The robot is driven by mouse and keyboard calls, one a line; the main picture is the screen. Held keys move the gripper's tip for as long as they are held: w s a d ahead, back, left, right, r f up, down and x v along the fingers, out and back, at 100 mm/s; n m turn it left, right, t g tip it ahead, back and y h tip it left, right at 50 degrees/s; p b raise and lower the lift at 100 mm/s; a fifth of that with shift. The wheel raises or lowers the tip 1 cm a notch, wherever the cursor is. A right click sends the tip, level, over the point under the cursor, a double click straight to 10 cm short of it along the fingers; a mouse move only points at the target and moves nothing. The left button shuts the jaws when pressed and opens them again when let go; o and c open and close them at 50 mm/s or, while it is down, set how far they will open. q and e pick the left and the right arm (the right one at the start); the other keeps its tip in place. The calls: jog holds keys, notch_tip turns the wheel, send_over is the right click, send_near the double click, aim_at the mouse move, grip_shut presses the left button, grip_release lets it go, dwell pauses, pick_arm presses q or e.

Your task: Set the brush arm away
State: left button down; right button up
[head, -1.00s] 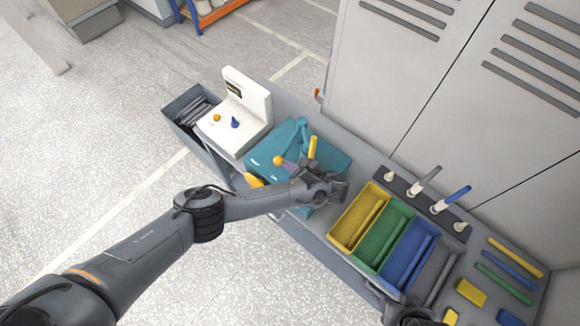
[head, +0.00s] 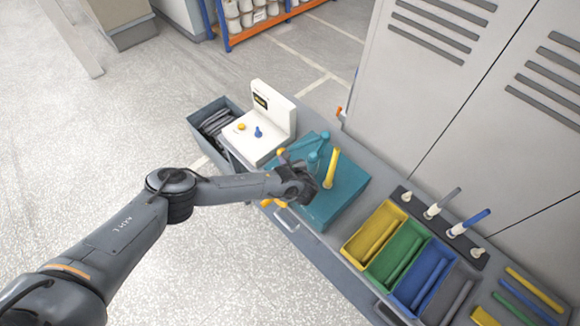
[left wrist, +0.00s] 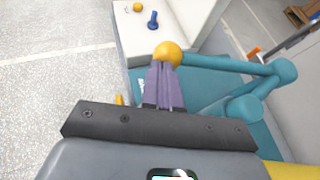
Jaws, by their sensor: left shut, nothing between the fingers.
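The brush arm (head: 317,153) is a jointed teal arm on top of a teal machine block (head: 348,192). In the left wrist view the brush arm (left wrist: 225,63) runs leftward from its teal joints to a yellow ball (left wrist: 168,54) at its end. My left gripper (head: 284,160) is over the block's left part. Its purple fingers (left wrist: 164,85) are shut and empty. Their tips are close to the ball; I cannot tell whether they touch. In the head view my gripper hides much of that end. My right gripper is not in view.
A yellow spindle (head: 332,168) stands upright on the block. A white unit (head: 263,137) with an orange and a blue knob is left of it, beside a grey bin (head: 197,122). Yellow, green and blue trays (head: 353,253) lie to the right. Grey cabinets (head: 450,90) stand behind.

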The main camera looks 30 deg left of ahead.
pick_arm(q)
jog(key=shift+w+a+f, duration=0.1)
jog(key=shift+w+a, duration=0.05)
jog(key=shift+a, duration=0.3)
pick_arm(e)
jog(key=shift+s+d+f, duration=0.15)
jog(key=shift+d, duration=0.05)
pick_arm(q)
jog(key=shift+a, duration=0.15)
jog(key=s+a+f+p+v, duration=0.1)
jog(key=s+v, duration=0.1)
jog(key=v, duration=1.2)
jog(key=shift+p, duration=0.35)
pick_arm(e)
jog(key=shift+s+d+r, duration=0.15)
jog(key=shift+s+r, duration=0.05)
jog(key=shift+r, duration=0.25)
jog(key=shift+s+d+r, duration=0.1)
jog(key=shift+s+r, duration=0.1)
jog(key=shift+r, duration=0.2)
pick_arm(q)
jog(key=shift+d, duration=0.1)
